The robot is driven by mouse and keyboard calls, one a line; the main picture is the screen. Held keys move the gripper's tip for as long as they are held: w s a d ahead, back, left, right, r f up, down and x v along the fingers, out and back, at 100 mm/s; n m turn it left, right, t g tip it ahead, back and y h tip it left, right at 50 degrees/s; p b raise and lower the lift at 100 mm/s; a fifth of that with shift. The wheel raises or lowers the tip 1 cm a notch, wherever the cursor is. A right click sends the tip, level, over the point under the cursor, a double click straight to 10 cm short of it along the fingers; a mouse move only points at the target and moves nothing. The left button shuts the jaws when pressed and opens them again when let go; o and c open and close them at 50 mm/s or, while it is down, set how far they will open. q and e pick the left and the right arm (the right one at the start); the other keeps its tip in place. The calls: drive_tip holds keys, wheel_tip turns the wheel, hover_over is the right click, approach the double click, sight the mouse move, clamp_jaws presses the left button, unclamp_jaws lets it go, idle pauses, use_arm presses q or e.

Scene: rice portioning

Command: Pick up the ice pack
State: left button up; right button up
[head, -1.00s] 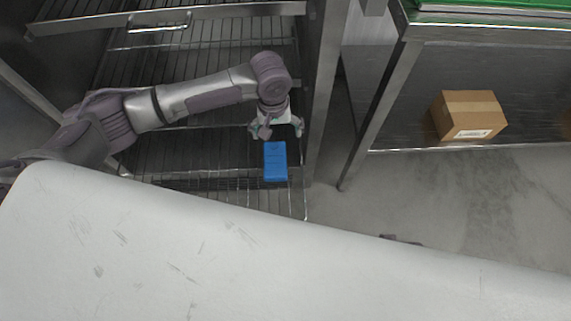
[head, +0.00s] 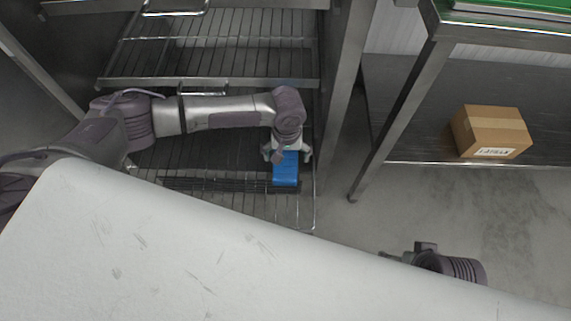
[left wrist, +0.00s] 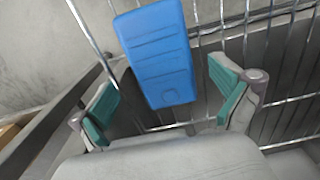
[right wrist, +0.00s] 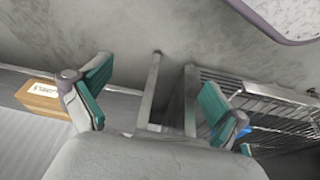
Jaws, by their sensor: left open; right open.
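The blue ice pack (head: 286,171) lies on a wire rack in the head view. In the left wrist view the ice pack (left wrist: 158,52) is a ribbed blue block, with its near end reaching in between my open fingers. My left gripper (head: 287,156) is open over the ice pack's far end; in the left wrist view (left wrist: 165,105) its teal pads stand apart from the pack on both sides. My right gripper (right wrist: 150,95) is open and empty. In the right wrist view a small part of the ice pack (right wrist: 246,130) shows behind a finger.
Wire shelves (head: 220,62) sit inside a metal cabinet, with its side post (head: 345,90) right of my left gripper. A steel table (head: 400,110) stands at the right, with a cardboard box (head: 490,131) on its lower shelf. The floor between is clear.

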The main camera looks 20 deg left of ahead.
sight(286, 161)
use_arm(q)
drive_tip(key=shift+s+a+f+b, duration=0.15)
drive_tip(key=shift+f+b, duration=0.4)
drive_tip(key=shift+f, duration=1.3)
drive_tip(key=shift+r, duration=0.1)
drive_tip(key=c, duration=1.5)
